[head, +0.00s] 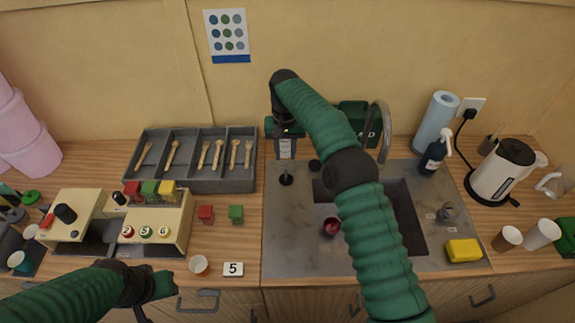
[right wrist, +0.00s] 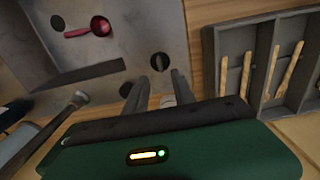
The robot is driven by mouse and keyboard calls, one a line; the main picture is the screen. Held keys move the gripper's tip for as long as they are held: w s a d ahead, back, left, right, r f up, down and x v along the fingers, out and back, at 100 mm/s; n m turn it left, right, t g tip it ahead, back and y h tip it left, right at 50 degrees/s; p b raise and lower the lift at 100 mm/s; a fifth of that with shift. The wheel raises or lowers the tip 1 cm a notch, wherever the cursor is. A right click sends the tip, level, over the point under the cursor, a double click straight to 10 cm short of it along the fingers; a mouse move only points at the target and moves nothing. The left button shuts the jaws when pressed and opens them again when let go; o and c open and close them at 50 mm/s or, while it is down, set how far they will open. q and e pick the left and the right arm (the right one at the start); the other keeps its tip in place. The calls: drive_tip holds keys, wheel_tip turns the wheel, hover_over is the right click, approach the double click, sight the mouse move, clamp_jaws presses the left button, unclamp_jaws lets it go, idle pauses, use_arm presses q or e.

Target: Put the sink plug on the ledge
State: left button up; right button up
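A small black plug-like piece (head: 286,179) with a short upright knob sits on the steel surface left of the sink basin (head: 405,215). It looks like the sink plug and seems to be the dark disc (right wrist: 160,62) in the right wrist view. A second dark round spot (head: 315,165) lies behind the basin; I cannot tell if it is a hole. My right gripper (right wrist: 160,90) points down behind the plug, fingers apart and apparently empty, with a pale thing showing between them. My left gripper (head: 165,284) is low at the front left; its fingers are unclear.
The tap (head: 384,125) curves up behind the basin, close to my right arm. A red scoop-like object (head: 331,226) lies in the basin. A grey tray of wooden utensils (head: 195,183) stands left of the sink. A yellow sponge (head: 463,250) lies front right.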

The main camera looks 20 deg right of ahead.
drive_tip(key=s+f+n+t, duration=0.1)
drive_tip(key=s+n+t, duration=0.1)
drive_tip(key=s, duration=2.9)
drive_tip(key=shift+s+d+f+n+t, duration=0.2)
drive_tip(key=shift+d+n+t, duration=0.1)
drive_tip(key=shift+n, duration=0.3)
drive_tip(key=shift+w, duration=0.1)
